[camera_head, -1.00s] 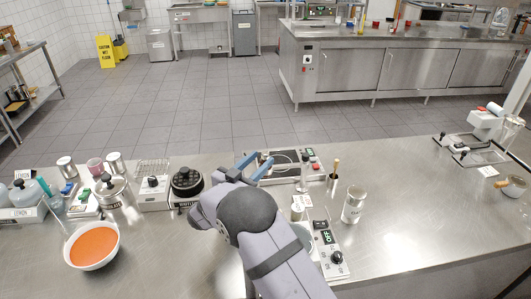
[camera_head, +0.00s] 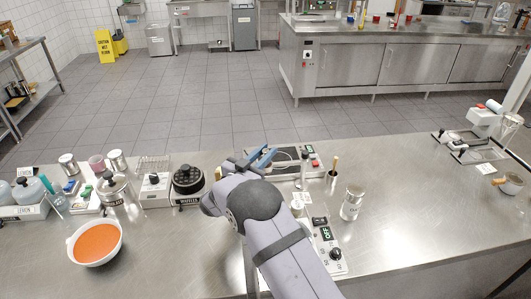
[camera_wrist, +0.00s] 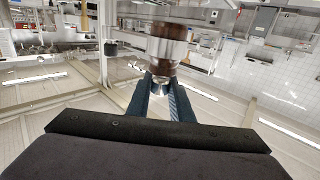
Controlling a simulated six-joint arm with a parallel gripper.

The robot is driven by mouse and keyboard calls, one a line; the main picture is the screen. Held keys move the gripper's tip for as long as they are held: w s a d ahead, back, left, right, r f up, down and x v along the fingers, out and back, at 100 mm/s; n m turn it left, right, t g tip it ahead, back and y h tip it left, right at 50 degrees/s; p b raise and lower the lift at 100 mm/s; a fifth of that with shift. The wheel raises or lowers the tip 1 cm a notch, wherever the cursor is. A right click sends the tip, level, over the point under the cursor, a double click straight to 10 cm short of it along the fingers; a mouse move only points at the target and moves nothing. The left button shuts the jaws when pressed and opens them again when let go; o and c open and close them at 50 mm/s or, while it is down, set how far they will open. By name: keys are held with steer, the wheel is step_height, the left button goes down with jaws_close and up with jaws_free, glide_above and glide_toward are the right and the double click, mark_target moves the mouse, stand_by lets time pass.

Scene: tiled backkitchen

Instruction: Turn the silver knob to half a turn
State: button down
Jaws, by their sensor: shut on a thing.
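My gripper (camera_head: 262,158) is at the left end of a flat control unit (camera_head: 311,151) with a green display and a red button. Its two blue fingers are close together. In the wrist view the fingers (camera_wrist: 161,92) are shut on a silver round piece with dark brown bands, the silver knob (camera_wrist: 166,48). It sticks out beyond the fingertips. In the head view the fingers and my arm hide the knob, so its pointer or turn angle cannot be read.
A black-topped device (camera_head: 187,179) stands left of my gripper. An orange-filled bowl (camera_head: 70,246) is at the front left. The counter's right middle is clear.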

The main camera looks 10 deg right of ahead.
steer(key=shift+f+b, duration=0.1)
steer(key=shift+b, duration=0.25)
steer(key=shift+w+m+g+h+b, duration=0.1)
steer(key=shift+m+g+h+b, duration=0.6)
steer(key=shift+m+g+h, duration=0.1)
steer(key=shift+m+g+h+b, duration=0.8)
steer(key=shift+g+b, duration=0.1)
steer(key=shift+b, duration=0.25)
steer(key=shift+m+g+h+b, duration=0.4)
steer(key=shift+g+b, duration=0.3)
steer(key=shift+r+m+g+b, duration=0.2)
steer(key=shift+m+g+b, duration=0.15)
steer(key=shift+g, duration=0.15)
steer(key=c, duration=1.6)
jaws_free()
steer(key=shift+o, duration=0.2)
steer(key=shift+f, duration=0.1)
